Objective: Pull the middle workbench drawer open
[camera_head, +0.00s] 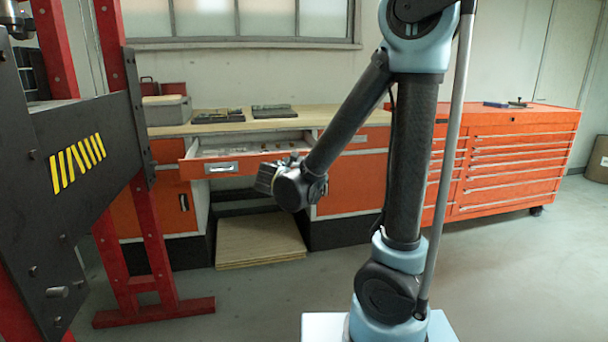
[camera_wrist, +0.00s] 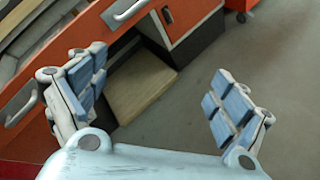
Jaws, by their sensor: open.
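The middle workbench drawer (camera_head: 250,161) stands out from the bench in the head view, with its inside showing. Its orange front has a pale handle (camera_head: 222,167); the front also fills the upper left of the wrist view (camera_wrist: 48,88). There, one metal handle (camera_wrist: 22,107) lies left of my fingers and another (camera_wrist: 126,11) shows at the top. My gripper (camera_wrist: 160,98) is open, its blue-padded fingers wide apart with nothing between them. In the head view my gripper (camera_head: 266,178) is in front of the drawer's right part, hiding some of it. Contact with the drawer cannot be told.
Plywood sheets (camera_head: 258,240) lie in the open bay under the drawer. A grey case (camera_head: 167,110) stands on the benchtop. A red-and-black frame (camera_head: 100,160) stands close on the left. An orange tool chest (camera_head: 515,160) stands on the right.

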